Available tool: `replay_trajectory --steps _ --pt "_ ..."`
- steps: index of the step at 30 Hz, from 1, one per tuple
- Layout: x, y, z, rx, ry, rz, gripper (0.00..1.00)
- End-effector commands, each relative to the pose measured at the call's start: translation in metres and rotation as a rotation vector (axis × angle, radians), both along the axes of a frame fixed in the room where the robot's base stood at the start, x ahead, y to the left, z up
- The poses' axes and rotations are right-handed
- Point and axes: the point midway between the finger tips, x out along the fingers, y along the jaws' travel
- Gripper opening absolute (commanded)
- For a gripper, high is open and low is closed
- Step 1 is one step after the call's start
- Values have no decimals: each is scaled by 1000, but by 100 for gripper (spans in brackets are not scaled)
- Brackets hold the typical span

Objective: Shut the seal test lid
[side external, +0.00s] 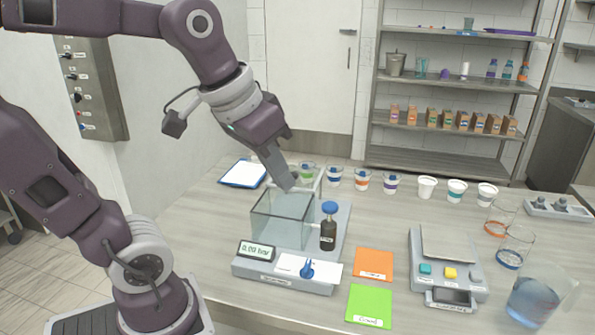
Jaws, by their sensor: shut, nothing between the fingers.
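The seal tester (290,283) stands on the table with a clear chamber (279,228) on its base. Its small display reads 0.00 bar. The pale-edged lid (318,184) appears raised at the back of the chamber, partly hidden behind my gripper. My gripper (287,184) is shut and empty, pointing down at the chamber's upper back edge, close to the lid. I cannot tell whether it touches the lid.
A black bottle with a blue knob (328,232) stands at the chamber's right.

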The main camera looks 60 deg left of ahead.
Motion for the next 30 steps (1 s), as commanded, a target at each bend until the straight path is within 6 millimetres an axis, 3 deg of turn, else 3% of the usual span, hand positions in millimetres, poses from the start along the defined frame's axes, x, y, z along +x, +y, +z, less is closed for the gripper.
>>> replay_trajectory --steps 1,3,6,9,12,15,20,30 --pt "39 27 8 -7 23 75 0" --pt "91 75 12 -17 44 178 0" --pt "149 155 -1 -24 71 309 0" --pt "180 227 -26 -30 92 410 0" --pt "192 274 -46 -32 104 468 0" --pt "196 294 -57 -32 109 492 0" --pt "201 300 -76 -33 111 494 0" --pt "222 314 -145 -33 112 493 0"
